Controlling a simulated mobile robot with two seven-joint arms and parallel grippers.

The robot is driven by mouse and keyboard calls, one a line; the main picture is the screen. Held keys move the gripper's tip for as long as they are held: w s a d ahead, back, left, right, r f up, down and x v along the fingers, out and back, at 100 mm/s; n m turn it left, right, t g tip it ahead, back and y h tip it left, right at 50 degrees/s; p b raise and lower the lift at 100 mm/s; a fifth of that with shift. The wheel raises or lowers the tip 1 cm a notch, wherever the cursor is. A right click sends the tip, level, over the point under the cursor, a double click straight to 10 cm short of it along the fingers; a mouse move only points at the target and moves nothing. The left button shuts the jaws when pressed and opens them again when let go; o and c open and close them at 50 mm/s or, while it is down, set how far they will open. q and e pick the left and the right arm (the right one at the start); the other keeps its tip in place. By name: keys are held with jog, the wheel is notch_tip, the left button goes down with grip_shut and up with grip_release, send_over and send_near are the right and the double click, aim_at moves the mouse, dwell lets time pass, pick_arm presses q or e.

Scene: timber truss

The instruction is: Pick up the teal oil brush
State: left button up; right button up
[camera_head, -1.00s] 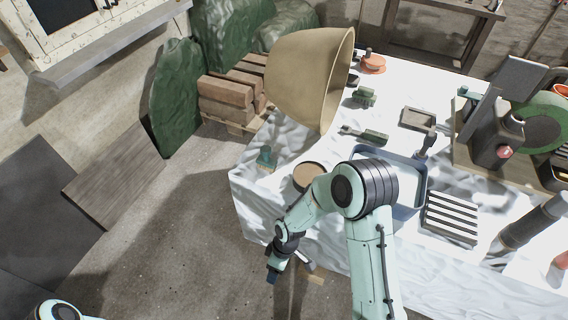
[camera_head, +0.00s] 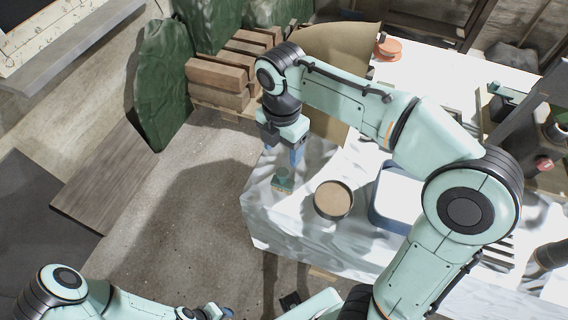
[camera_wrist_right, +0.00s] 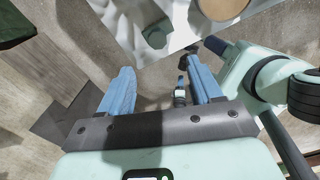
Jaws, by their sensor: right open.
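The teal oil brush (camera_head: 283,180) lies on the white cloth near the table's left edge. It also shows in the right wrist view (camera_wrist_right: 156,35), beyond the fingertips. My right gripper (camera_head: 297,156) is above and just behind the brush in the head view, its blue fingers pointing down. In the wrist view its two fingers (camera_wrist_right: 159,72) are spread apart with the brush not between them. My left gripper (camera_head: 218,312) is low at the bottom edge, away from the table; its opening is too small to make out.
A round dish with a tan top (camera_head: 334,200) stands to the right of the brush, with a blue-rimmed tray (camera_head: 380,213) beyond it. Stacked timber blocks (camera_head: 222,76) stand behind the table's left end.

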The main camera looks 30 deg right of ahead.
aim_at(282, 172)
notch_tip(282, 172, down, 8)
jog(key=shift+s+a+r+b, duration=0.1)
jog(key=shift+r+b, duration=0.1)
jog(key=shift+b, duration=0.45)
jog(key=shift+w+d+f, duration=0.1)
jog(key=shift+w+f, duration=0.05)
jog(key=shift+f, duration=1.3)
jog(key=shift+w+d+f, duration=0.1)
jog(key=shift+w+f, duration=0.05)
jog(key=shift+f, duration=1.25)
pick_arm(q)
jog(key=shift+s+f, duration=0.4)
jog(key=shift+f, duration=0.2)
jog(key=shift+s+f, duration=0.35)
jog(key=shift+f, duration=0.2)
pick_arm(e)
jog(key=c, duration=1.1)
